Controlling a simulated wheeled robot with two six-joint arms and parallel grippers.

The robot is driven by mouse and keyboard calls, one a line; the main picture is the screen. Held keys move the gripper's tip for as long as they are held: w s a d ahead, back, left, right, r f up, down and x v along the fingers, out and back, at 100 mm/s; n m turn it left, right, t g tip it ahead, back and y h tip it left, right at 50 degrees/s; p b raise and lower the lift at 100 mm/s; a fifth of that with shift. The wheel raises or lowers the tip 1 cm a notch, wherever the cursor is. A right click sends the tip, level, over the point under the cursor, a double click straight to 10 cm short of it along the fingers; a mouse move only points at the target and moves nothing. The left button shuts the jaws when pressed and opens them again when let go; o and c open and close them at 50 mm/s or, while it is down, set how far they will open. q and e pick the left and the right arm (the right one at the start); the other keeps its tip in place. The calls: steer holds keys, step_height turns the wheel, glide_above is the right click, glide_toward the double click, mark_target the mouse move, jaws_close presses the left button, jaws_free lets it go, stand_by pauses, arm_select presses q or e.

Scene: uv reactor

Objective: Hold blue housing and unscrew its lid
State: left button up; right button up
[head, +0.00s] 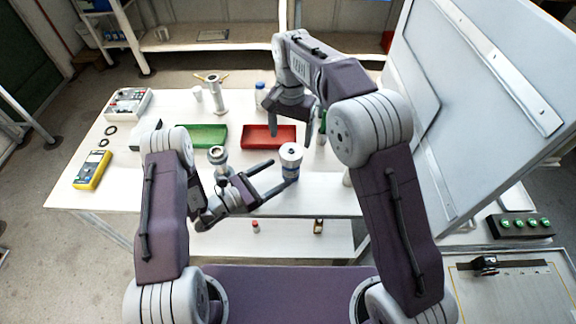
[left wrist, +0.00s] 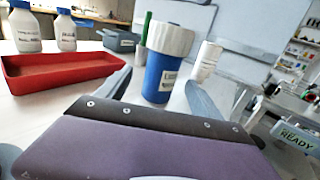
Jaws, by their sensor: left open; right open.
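The blue housing (head: 290,172) stands upright near the front of the white table, its pale ribbed lid (head: 290,150) on top. In the left wrist view the blue body (left wrist: 154,80) bears a label under the wide white lid (left wrist: 172,40). My left gripper (head: 284,172) is open and low, with its fingers pointing at the housing, one on either side of it; I cannot tell if they touch it. My right gripper (head: 291,138) is open and points down above and behind the lid, clear of it.
A red tray (head: 268,146) and a green tray (head: 201,146) lie behind. A yellow multimeter (head: 92,170) lies at far left. A large grey panel (head: 480,90) blocks the right side.

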mark_target(283, 171)
arm_select(q)
steer(key=x, duration=0.5)
steer(key=shift+s+d+r, duration=0.1)
steer(key=shift+s+d, duration=0.05)
steer(key=shift+w+d, duration=0.4)
steer(key=shift+d, duration=0.05)
steer(key=shift+c, duration=0.4)
jaws_close()
